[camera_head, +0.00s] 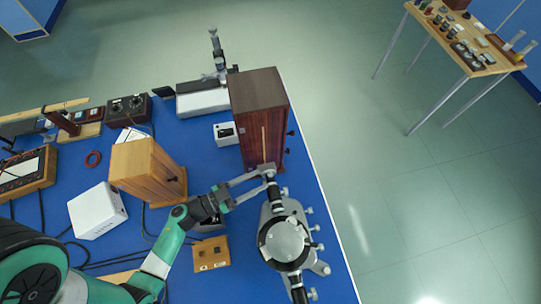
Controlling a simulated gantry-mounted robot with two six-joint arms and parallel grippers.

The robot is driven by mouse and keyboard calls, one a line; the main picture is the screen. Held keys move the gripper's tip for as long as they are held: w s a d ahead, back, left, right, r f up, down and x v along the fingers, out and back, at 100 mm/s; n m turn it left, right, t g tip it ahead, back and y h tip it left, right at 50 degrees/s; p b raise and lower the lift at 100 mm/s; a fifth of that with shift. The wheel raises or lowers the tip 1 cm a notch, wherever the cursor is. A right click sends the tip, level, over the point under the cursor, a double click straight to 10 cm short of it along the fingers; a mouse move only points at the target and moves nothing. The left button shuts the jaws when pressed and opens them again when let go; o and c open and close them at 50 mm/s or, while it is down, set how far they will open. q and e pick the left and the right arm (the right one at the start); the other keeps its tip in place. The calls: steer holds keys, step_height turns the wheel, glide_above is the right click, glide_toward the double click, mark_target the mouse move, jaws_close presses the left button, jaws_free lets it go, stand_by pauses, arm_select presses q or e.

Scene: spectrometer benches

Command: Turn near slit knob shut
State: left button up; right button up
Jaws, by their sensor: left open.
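The spectrometer (284,241) stands near the right edge of the blue bench, with a round grey table in its middle and tubes running up and down the picture. Its upper tube end (272,182), by the dark wooden box, is where the slit seems to be. The slit knob is too small or hidden to make out for sure. My left gripper (266,179) reaches in from the left with its jaws apart, its fingertips at that tube end. I cannot tell whether they touch it. My right gripper is out of view.
The dark wooden box (257,112) stands just above the fingertips. A lighter wooden box (147,171) and a white box (97,210) stand left of my gripper, among cables. The bench's right edge is close to the spectrometer. Another table (462,50) stands far right.

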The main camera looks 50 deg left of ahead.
mark_target(268, 176)
arm_select(q)
steer(key=w, duration=0.3)
steer(key=w+d+b, duration=0.1)
steer(key=w, duration=0.1)
steer(key=shift+w, duration=0.3)
jaws_close()
